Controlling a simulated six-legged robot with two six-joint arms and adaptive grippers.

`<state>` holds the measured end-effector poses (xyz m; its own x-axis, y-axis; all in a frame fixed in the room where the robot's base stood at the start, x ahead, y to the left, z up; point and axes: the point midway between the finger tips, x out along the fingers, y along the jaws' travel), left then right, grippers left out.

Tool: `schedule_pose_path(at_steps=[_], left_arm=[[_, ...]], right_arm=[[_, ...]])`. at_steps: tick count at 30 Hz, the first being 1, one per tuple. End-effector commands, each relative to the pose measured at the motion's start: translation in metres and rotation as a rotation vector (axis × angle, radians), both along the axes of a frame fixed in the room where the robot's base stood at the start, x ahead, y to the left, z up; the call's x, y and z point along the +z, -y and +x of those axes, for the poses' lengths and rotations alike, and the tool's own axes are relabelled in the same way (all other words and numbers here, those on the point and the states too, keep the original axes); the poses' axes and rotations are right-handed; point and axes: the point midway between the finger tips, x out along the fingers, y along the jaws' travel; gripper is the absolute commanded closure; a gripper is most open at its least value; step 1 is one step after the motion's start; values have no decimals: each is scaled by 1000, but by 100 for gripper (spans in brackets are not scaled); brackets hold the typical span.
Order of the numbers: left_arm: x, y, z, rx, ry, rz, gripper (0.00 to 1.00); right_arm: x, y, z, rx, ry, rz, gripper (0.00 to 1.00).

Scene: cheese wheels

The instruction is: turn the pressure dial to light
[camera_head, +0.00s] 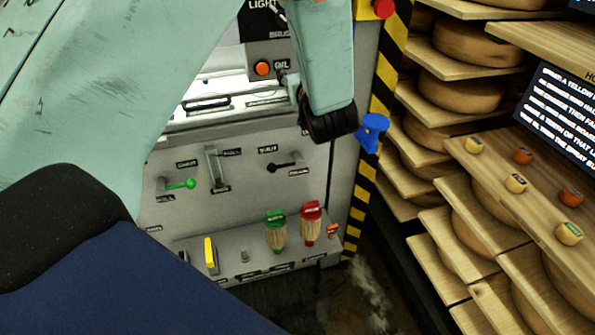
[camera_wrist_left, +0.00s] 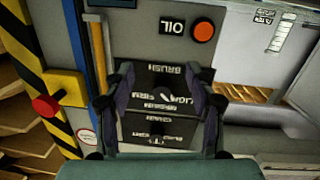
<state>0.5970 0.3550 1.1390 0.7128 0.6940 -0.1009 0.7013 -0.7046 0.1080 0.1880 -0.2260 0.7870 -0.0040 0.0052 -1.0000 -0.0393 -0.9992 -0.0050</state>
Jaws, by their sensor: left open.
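The pressure dial's dark panel (camera_wrist_left: 160,130) is in the middle of the left wrist view, with white lettering that appears upside down. A small pale pointer (camera_wrist_left: 168,98) shows on it, but its exact setting is hard to read. In the head view the top of this panel, with a LIGHT label (camera_head: 262,5), is partly hidden by my left arm. My left gripper (camera_wrist_left: 161,82) is open, with one finger on each side of the panel's lettering. I cannot tell whether it touches the dial. In the head view its fingers are mostly hidden. My right gripper is not in view.
An orange button (camera_head: 262,68) is beside the OIL label, close to my left arm. Brushes (camera_head: 276,231) stand on the lower ledge. Cheese shelves (camera_head: 470,70) stand at the right.

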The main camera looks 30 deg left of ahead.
Motion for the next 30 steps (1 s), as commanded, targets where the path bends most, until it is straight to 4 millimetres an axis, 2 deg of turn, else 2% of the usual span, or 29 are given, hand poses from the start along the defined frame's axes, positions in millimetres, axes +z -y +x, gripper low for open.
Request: schedule_pose_path(at_steps=[1, 3, 30], left_arm=[[-12, 1, -2, -9, -19, -3, 44], [-24, 2, -4, -22, -40, -5, 44], [-171, 24, -41, -182, -319, -59, 44]], right_arm=[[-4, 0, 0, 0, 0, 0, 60], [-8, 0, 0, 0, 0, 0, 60], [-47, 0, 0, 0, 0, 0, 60]])
